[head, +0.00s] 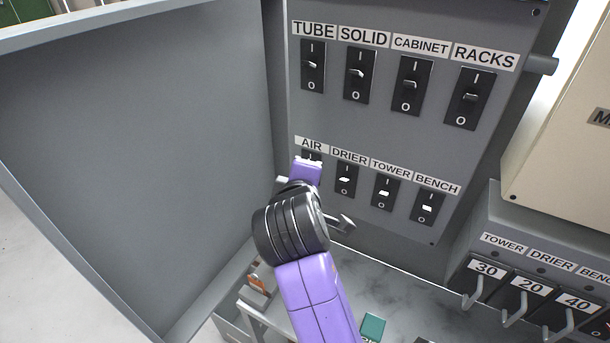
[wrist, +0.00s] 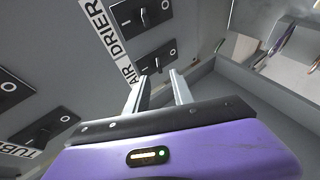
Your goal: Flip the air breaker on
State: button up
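The air breaker is a black switch plate under the AIR label (head: 311,145), at the left end of the lower row on the grey panel. In the head view my purple gripper (head: 306,172) covers most of it. In the wrist view the air breaker (wrist: 156,57) lies just beyond my two fingertips (wrist: 158,78), its O mark towards the right. My fingers are apart with nothing seen between them, and their tips point at the plate near its lever. Whether they touch it, and the lever's exact position, I cannot tell.
The drier breaker (head: 345,180) is close on the right, then the tower breaker (head: 383,193) and bench breaker (head: 427,208). The tube breaker (head: 312,66) and others sit above. A grey cabinet door (head: 140,150) stands open at left. Hooks (head: 475,292) jut out at lower right.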

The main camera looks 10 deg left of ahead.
jog(key=shift+v, duration=1.3)
notch_tip(320, 180, up, 6)
jog(key=a+m+t+y, duration=0.3)
jog(key=s+d+f+m+h+b, duration=0.1)
jog(key=s+d+f+m, duration=0.3)
jog(key=s+d+f, duration=0.4)
jog(key=s+d+f+m+h+b, duration=0.1)
jog(key=s+d+f+m+b, duration=0.2)
jog(key=s+d, duration=0.9)
jog(key=s+d+f+m+h+b, duration=0.2)
jog(key=s+d+f+m, duration=0.4)
jog(key=s, duration=1.8)
jog(key=d+f, duration=0.5)
jog(key=f, duration=0.1)
jog(key=shift+f+m+g, duration=0.3)
jog(key=shift+m+g, duration=0.1)
